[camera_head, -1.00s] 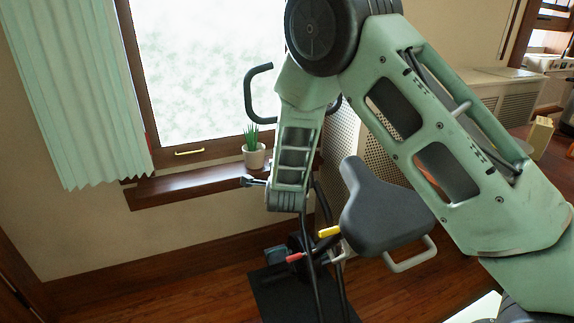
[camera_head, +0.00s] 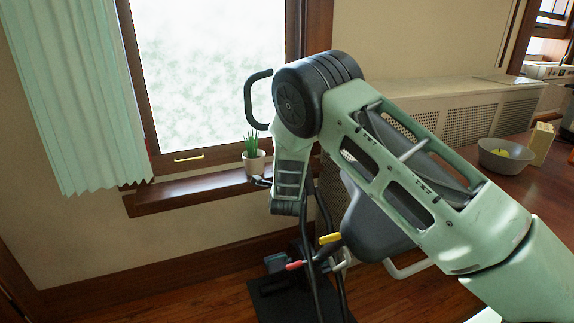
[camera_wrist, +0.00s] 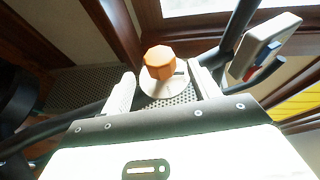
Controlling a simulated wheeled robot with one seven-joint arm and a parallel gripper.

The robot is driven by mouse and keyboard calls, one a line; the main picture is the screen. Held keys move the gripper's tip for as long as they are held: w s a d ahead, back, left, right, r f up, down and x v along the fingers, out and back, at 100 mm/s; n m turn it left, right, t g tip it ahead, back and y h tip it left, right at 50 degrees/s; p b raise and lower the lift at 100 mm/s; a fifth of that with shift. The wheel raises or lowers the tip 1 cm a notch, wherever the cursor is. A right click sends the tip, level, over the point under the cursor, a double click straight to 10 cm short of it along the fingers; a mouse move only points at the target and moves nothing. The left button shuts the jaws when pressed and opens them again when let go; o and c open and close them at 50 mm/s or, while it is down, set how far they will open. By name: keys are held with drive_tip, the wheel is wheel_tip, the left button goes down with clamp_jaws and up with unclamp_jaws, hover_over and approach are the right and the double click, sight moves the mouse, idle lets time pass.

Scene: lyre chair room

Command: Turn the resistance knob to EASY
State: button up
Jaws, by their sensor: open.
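The resistance knob is an orange faceted knob (camera_wrist: 160,62) on a pale round base, seen in the wrist view. My gripper (camera_wrist: 165,85) is open, with one pale finger on each side of the knob's base. The knob's top stands a little beyond the fingertips, and I cannot tell whether either finger touches it. No EASY marking can be read. In the head view my arm hides the knob. The exercise bike shows there with its dark seat (camera_head: 375,225) and a black handlebar (camera_head: 258,98).
A white console (camera_wrist: 265,45) on the bike stands close to the right finger. Dark bike tubes run on both sides. In the head view a potted plant (camera_head: 254,160) stands on the window sill (camera_head: 185,190). A bowl (camera_head: 506,156) sits on the table at right.

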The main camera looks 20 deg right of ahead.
drive_tip(key=x, duration=0.5)
drive_tip(key=shift+w+d, duration=0.2)
drive_tip(key=shift+w, duration=0.1)
drive_tip(key=c, duration=1)
